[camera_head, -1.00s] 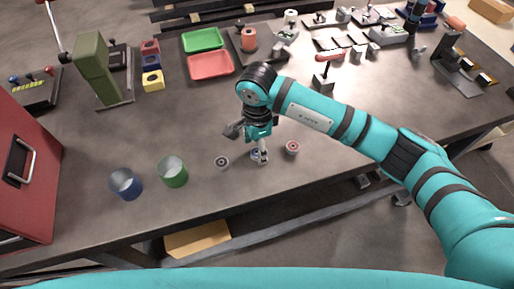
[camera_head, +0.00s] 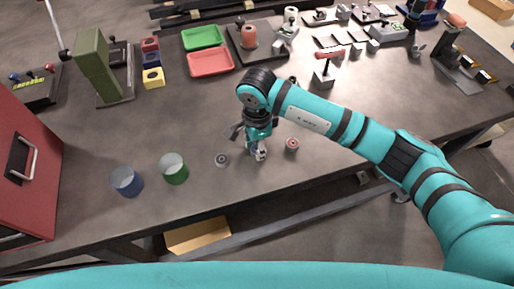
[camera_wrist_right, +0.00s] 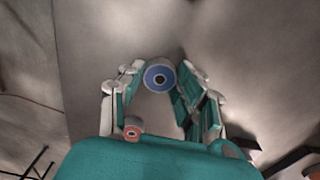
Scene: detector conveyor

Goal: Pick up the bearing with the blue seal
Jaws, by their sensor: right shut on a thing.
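The bearing with the blue seal (camera_wrist_right: 160,77) is a small ring with a blue face and dark centre, between the fingertips of my right gripper in the right wrist view. My right gripper (camera_head: 258,154) is shut on this bearing and points down over the front part of the table. In the head view the fingers hide much of the bearing, and I cannot tell its height over the table. A bearing with a red seal (camera_head: 292,144) stands to the right of the gripper. A bearing with a grey-looking face (camera_head: 221,160) stands to the left. My left gripper is not in view.
A green cup (camera_head: 173,169) and a blue cup (camera_head: 127,182) stand at the front left, by a red cabinet (camera_head: 25,170). A green tray (camera_head: 202,38) and a red tray (camera_head: 210,63) lie farther back. The table (camera_head: 190,115) between trays and cups is clear.

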